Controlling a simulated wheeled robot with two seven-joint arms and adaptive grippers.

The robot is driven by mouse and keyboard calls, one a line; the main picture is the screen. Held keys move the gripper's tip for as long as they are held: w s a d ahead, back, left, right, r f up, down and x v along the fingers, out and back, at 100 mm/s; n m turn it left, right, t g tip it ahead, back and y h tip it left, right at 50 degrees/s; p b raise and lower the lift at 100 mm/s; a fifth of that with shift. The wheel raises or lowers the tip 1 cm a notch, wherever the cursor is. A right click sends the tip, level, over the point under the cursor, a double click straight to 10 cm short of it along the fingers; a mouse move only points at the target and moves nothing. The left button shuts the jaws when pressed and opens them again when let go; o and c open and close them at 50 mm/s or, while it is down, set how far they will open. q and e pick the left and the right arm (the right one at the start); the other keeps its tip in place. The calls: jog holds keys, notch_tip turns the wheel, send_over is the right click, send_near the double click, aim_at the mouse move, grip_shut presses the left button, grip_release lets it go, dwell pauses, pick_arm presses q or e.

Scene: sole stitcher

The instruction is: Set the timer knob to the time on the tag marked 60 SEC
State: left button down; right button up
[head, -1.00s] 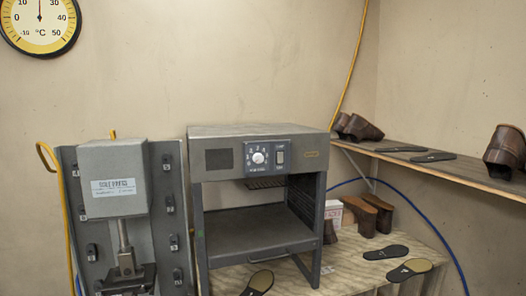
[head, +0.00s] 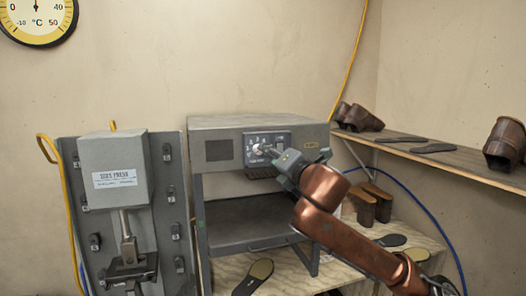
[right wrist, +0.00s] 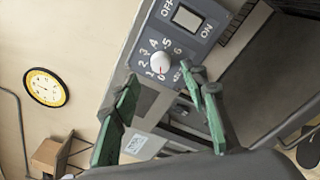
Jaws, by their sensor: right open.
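The timer knob (head: 258,149) is a small round white knob on the dark control panel of the grey oven-like cabinet. It also shows in the right wrist view (right wrist: 160,62), ringed by numerals, its red mark toward the 0. My right gripper (head: 277,154) is at the panel in the head view, close to the knob. In the right wrist view its green fingers (right wrist: 163,80) are apart, one to each side below the knob, with nothing between them. I cannot make out contact with the knob. No tag reading 60 SEC is legible. My left gripper is not in view.
An OFF/ON switch (right wrist: 187,17) sits beside the dial. A grey sole press (head: 115,170) stands left of the cabinet (head: 225,122). A shelf with brown shoes (head: 505,145) is at right. Soles lie on the wooden bench (head: 300,281).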

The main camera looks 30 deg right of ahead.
aim_at(258, 150)
jog(key=w+p, duration=0.2)
jog(key=w, duration=0.4)
jog(key=shift+w+d, duration=0.35)
jog(key=shift+c, duration=0.6)
jog(key=shift+f, duration=0.1)
grip_shut()
